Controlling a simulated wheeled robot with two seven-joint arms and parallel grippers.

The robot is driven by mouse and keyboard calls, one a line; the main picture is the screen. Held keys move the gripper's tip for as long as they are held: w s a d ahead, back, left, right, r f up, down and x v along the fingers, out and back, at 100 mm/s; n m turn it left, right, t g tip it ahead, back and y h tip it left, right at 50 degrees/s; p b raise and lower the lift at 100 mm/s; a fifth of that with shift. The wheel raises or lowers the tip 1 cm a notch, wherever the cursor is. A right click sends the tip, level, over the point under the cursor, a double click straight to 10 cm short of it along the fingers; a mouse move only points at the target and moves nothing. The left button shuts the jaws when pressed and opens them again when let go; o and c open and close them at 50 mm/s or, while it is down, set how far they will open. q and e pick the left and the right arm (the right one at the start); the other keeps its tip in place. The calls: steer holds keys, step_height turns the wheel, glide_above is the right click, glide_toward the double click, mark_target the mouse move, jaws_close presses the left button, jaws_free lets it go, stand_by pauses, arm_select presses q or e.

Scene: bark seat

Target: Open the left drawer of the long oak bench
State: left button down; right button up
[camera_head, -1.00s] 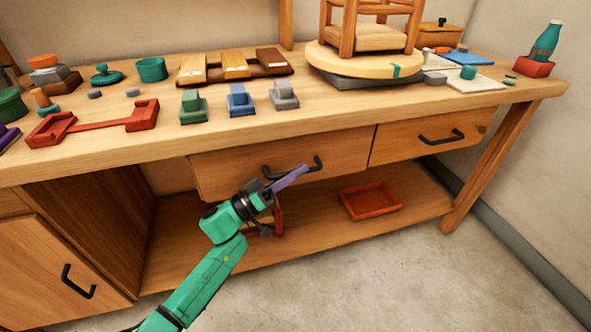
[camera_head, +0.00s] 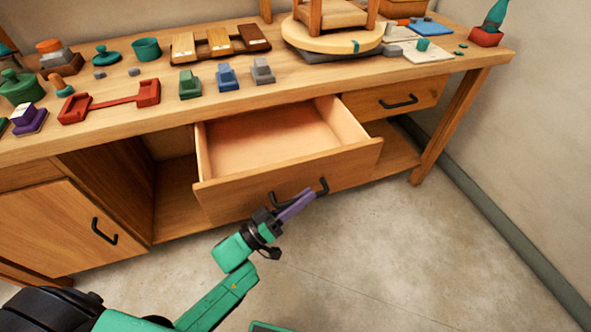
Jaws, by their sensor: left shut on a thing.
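The long oak bench (camera_head: 330,80) crosses the view. Its left drawer (camera_head: 230,198) is pulled well out, and its pale inside (camera_head: 265,140) looks empty. The drawer's black handle (camera_head: 323,187) is on its front. My left gripper (camera_head: 307,197), with purple fingers, reaches up from below and is shut on the handle. The fingers and wrist hide part of the handle. The right drawer (camera_head: 385,100) of the bench is closed. My right gripper is not in view.
A cupboard door (camera_head: 70,235) with a black handle is closed at the left. Blocks, a red holder (camera_head: 110,100) and a stool on a round board (camera_head: 335,35) stand on the bench top. The concrete floor (camera_head: 400,240) in front is clear.

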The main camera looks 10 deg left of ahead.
arm_select(q)
steer(key=shift+s+d+p, duration=0.3)
steer(key=shift+s+d, duration=0.2)
steer(key=shift+s, duration=0.3)
steer(key=shift+s+d+p, duration=0.25)
steer(key=shift+s+d, duration=0.2)
steer(key=shift+s, duration=0.3)
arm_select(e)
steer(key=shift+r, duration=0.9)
arm_select(q)
steer(key=c, duration=0.8)
jaws_free()
steer(key=shift+c, duration=0.2)
steer(key=b+v, duration=0.1)
steer(key=v, duration=1.3)
steer(key=shift+s+f, duration=0.2)
steer(key=shift+f, duration=0.05)
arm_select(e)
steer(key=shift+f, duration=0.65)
arm_select(q)
steer(key=shift+a, duration=0.15)
